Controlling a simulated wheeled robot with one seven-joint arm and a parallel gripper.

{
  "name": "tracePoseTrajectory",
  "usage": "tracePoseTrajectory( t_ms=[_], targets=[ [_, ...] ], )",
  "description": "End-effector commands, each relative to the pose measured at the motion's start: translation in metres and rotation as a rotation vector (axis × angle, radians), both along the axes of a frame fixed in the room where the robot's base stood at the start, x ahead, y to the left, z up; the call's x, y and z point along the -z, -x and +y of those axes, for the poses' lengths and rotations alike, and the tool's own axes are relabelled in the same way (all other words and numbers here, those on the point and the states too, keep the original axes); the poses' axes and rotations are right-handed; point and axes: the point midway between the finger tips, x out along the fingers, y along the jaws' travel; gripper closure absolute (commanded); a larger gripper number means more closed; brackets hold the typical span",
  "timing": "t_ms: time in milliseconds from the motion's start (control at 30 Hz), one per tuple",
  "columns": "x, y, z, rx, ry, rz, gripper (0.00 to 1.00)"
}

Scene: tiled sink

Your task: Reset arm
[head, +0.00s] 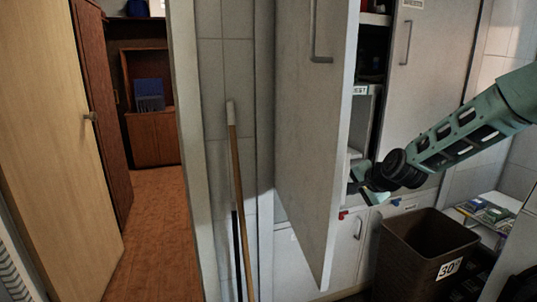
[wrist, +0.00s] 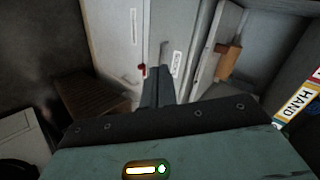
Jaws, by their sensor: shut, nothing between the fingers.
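My gripper (head: 366,184) is at the right of the head view, at the end of my green arm, in front of the open part of a tall white cabinet. Its fingers are shut with nothing between them. In the wrist view my gripper (wrist: 157,75) points toward white cabinet fronts, with its dark fingers together. The open cabinet door (head: 308,130) stands to the left of my gripper. I cannot tell whether the fingertips touch anything.
A brown bin (head: 415,262) stands below my arm. A low shelf (head: 490,218) with small packets is at the right. A broom handle (head: 238,190) leans on the tiled wall. A doorway at the left opens onto an orange-brown floor (head: 155,230), which is clear.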

Motion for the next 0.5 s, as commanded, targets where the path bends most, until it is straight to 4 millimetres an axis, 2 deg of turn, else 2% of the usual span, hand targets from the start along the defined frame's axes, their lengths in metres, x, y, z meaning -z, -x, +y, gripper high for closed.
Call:
tracePoseTrajectory(
  t_ms=[167, 267, 400, 500],
  targets=[
    [0.004, 0.048, -0.003, -0.14, 0.185, 0.056, 1.0],
    [0.005, 0.086, -0.011, -0.238, 0.314, 0.102, 1.0],
    [0.004, 0.156, -0.033, -0.399, 0.506, 0.193, 1.0],
    [0.002, 0.2, -0.049, -0.494, 0.599, 0.25, 1.0]
  ],
)
